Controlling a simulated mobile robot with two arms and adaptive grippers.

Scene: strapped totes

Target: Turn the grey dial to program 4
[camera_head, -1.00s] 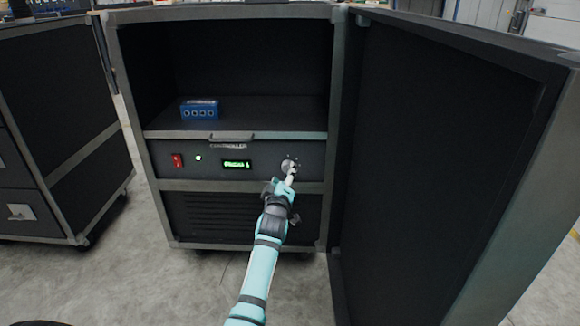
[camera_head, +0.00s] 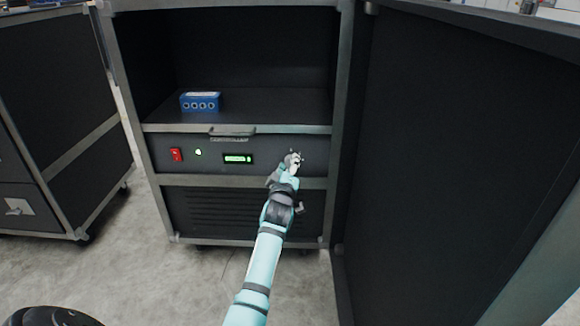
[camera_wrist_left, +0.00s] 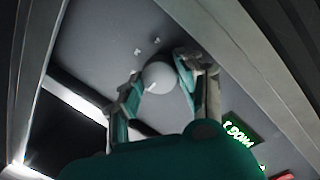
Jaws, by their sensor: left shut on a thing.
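The grey dial (camera_wrist_left: 160,77) is a round knob on the controller panel (camera_head: 210,168), with small white marks around it in the left wrist view. My left gripper (camera_head: 294,159) is at the right end of the panel and mostly hides the dial in the head view. In the left wrist view its two fingers (camera_wrist_left: 160,84) are closed on opposite sides of the dial. A small display (camera_head: 238,158) with lit green text is left of the dial. It shows tilted in the left wrist view (camera_wrist_left: 240,133), where I cannot read the number surely. My right gripper is out of view.
A red switch (camera_head: 176,154) and a green lamp (camera_head: 198,152) are on the panel's left. A blue box (camera_head: 200,101) stands on the shelf above. The open cabinet door (camera_head: 450,170) is close on the right. Another cabinet (camera_head: 60,110) stands left.

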